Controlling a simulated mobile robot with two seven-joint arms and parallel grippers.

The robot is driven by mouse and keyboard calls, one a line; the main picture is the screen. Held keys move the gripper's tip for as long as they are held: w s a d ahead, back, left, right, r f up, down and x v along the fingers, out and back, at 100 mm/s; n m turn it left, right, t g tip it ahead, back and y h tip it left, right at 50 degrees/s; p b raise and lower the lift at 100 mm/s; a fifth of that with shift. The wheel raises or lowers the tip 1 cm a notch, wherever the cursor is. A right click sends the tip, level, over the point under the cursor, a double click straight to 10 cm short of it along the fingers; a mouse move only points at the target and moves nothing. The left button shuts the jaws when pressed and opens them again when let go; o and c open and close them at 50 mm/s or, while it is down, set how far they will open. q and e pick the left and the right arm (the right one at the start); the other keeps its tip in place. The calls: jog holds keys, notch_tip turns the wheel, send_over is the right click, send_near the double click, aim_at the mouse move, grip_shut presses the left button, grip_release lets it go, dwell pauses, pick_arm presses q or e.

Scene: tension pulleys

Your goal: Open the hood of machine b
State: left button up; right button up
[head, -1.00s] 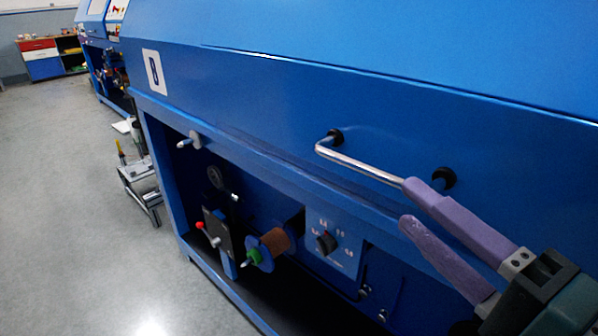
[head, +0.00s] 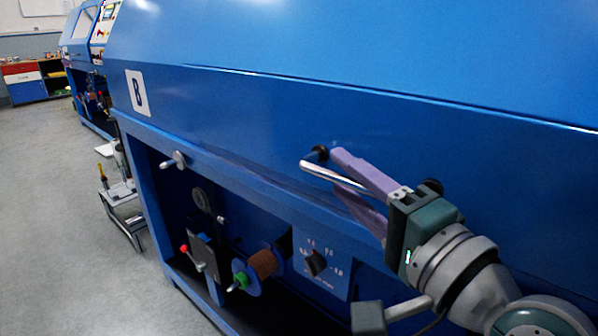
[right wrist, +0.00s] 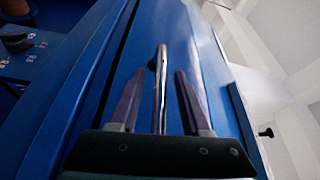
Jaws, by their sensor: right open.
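The blue hood (head: 260,110) of the machine with the letter B label (head: 137,93) is down. Its silver bar handle (head: 314,169) stands out from the front, held by black mounts. My right gripper (head: 337,169) is open, with its purple fingers on either side of the bar. In the right wrist view the bar (right wrist: 160,88) runs between the two fingers (right wrist: 159,80), with a visible gap to each. The far part of the handle is hidden behind my gripper in the head view. My left gripper is not in view.
Below the hood, the open bay holds a brown spool (head: 262,263), a red-tipped lever (head: 190,252) and a knob panel (head: 318,262). A small cart (head: 122,195) stands at the left. Grey floor (head: 60,230) is clear on the left.

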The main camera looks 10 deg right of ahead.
grip_shut()
dwell(1.4)
